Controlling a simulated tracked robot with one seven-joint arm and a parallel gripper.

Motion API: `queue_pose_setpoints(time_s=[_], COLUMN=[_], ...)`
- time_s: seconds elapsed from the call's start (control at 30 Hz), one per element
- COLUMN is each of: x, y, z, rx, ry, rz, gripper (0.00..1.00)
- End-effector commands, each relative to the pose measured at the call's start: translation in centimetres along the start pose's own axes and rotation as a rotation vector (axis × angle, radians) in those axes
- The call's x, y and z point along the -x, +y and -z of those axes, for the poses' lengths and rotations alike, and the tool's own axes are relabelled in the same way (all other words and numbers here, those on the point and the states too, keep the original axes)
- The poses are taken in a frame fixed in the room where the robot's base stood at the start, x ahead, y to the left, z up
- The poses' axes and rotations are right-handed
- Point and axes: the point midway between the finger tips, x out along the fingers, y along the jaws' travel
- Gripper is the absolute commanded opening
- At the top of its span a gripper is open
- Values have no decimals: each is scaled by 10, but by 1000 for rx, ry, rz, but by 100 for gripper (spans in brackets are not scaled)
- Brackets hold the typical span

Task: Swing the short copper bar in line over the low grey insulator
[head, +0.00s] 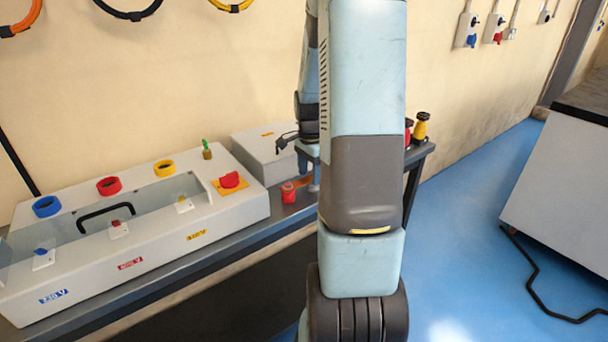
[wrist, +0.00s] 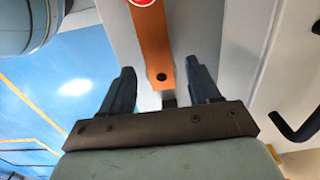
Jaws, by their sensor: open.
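The short copper bar (wrist: 163,45) lies between the fingers of my gripper (wrist: 160,67) in the wrist view. Its near end has a dark hole, and its far end meets a red round part (wrist: 142,2) at the top edge. My gripper is open, one finger on each side of the bar, with a gap to each. In the head view a red insulator (head: 288,193) stands on the bench, with a bit of the copper bar (head: 303,182) beside it. My arm hides the rest. I cannot make out the low grey insulator for certain in either view.
A white panel box (head: 130,255) with coloured rings and switches fills the bench's left. A grey box (head: 262,150) stands behind the red insulator. Yellow and red posts (head: 421,126) stand at the bench's right end. A black handle (wrist: 296,126) shows at right in the wrist view.

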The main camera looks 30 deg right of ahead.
Motion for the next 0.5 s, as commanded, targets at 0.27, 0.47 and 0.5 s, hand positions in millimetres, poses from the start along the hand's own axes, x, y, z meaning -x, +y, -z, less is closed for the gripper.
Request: queue_pose_setpoints(time_s=[0.27,0.47,0.5], x=[23,62,70], y=[0,-1,-1], z=[0,0,0], rx=[1,0,0], ry=[3,2,3], rz=[2,4,4], gripper=[61,61,61])
